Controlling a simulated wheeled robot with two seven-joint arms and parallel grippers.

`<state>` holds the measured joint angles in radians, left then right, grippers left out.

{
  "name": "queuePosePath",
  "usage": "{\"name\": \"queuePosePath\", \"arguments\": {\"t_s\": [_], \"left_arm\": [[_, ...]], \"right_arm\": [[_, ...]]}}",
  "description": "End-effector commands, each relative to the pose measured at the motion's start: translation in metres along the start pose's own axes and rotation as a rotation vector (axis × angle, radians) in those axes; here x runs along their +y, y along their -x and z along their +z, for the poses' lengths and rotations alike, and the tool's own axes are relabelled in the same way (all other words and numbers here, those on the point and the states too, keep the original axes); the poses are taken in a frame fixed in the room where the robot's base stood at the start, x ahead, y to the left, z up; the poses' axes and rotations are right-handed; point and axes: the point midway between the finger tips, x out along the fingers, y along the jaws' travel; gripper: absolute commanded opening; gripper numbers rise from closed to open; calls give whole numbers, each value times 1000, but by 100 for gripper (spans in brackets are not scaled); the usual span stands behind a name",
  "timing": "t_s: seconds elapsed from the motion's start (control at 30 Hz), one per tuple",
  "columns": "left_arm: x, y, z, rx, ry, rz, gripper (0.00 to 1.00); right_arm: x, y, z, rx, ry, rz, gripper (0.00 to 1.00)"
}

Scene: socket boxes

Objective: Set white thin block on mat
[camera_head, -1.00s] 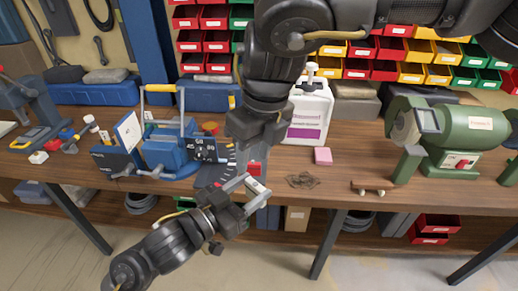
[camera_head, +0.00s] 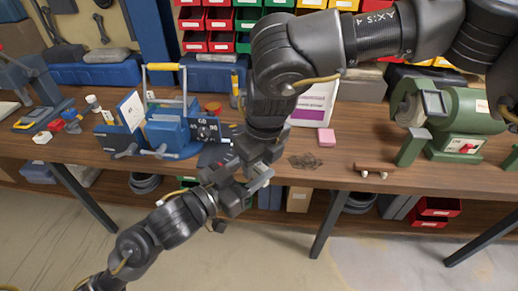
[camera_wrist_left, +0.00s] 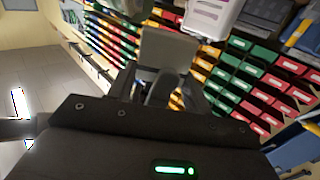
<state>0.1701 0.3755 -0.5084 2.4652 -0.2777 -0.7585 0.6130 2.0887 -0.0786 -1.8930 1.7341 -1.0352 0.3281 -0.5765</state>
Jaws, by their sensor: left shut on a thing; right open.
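My left gripper (camera_head: 258,182) is shut on a pale grey-white thin block (camera_head: 262,178), held in front of the bench's front edge. Its jaws also show in the left wrist view (camera_wrist_left: 165,90), around a flat grey piece (camera_wrist_left: 168,50) that looks like this block. My right gripper (camera_head: 250,153) hangs just above and behind the left one and is open; its fingertips are mostly hidden. The two grippers overlap in the head view, and I cannot tell whether they touch. A dark mat-like patch (camera_head: 212,157) on the bench shows partly behind the right gripper.
A blue machine (camera_head: 170,130) stands left of the grippers. A pink block (camera_head: 326,137), a dark wire tangle (camera_head: 305,161) and a small wooden piece (camera_head: 374,170) lie to the right. A green grinder (camera_head: 455,122) stands farther right.

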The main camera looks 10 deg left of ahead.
Motion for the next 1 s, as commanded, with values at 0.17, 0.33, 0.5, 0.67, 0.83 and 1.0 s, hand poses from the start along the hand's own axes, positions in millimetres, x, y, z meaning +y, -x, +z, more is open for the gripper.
{"name": "queuePosePath", "arguments": {"t_s": [0.17, 0.33, 0.5, 0.67, 0.83, 1.0], "left_arm": [[0, 0, 0, 1, 0, 0, 26], [0, 0, 0, 1, 0, 0, 26], [0, 0, 0, 1, 0, 0, 26], [0, 0, 0, 1, 0, 0, 26], [0, 0, 0, 1, 0, 0, 26], [0, 0, 0, 1, 0, 0, 71]], "right_arm": [[0, -11, 0, -1, 0, 0, 42], [0, -13, 0, -1, -1, 0, 42], [0, -13, 0, -1, -1, 0, 37], [0, -13, 0, -1, -1, 0, 16], [0, -13, 0, -1, -1, 0, 0], [0, -12, 0, -1, -1, 0, 0]]}}
